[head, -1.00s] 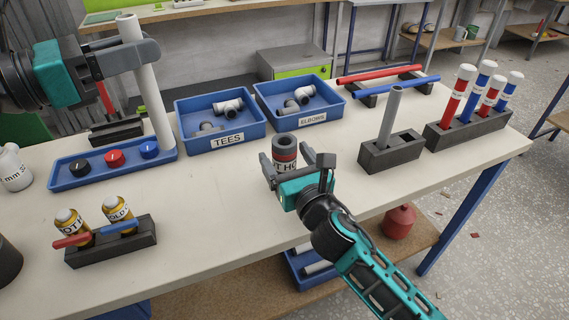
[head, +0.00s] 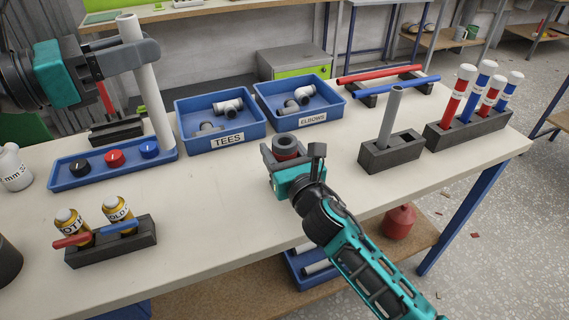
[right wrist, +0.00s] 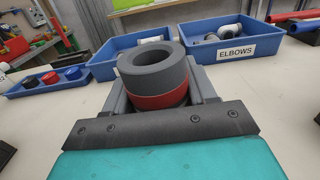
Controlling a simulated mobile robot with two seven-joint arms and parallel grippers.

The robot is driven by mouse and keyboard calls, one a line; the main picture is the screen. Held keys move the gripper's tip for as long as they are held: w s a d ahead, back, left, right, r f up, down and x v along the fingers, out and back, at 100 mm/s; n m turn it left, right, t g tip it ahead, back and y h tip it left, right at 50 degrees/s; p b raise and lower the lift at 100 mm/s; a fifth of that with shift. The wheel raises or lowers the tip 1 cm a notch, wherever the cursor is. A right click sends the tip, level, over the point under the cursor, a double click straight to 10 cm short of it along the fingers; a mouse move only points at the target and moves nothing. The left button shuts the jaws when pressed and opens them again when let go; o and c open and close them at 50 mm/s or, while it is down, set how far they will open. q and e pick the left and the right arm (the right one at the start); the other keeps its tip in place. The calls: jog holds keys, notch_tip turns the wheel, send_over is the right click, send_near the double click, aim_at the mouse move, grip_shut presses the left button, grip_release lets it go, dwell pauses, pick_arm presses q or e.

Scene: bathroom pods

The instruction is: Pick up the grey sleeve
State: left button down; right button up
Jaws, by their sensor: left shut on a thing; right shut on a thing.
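The grey sleeve (head: 286,143) is a short, thick grey ring with a red band, upright at the middle of the bench. My right gripper (head: 291,156) is shut on it, one finger on each side. In the right wrist view the sleeve (right wrist: 153,72) stands between the fingers, its open top showing; its base is hidden, so I cannot tell whether it touches the bench. My left gripper (head: 143,52) is shut on an upright white pipe (head: 156,105) at the left, over the blue tray's right end.
The blue tray (head: 85,180) holds black, red and blue caps. Blue bins of tees (head: 188,140) and elbows (head: 285,123) stand behind the sleeve. To its right are a dark block (head: 390,157) with a grey pipe and a rack of red and blue tubes.

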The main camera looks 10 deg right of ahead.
jog(key=shift+c, duration=1)
notch_tip(320, 180, up, 10)
jog(key=shift+r, duration=0.1)
jog(key=shift+f, duration=4.9)
jog(key=shift+f, duration=0.25)
jog(key=o, duration=0.9)
jog(key=shift+o, duration=0.2)
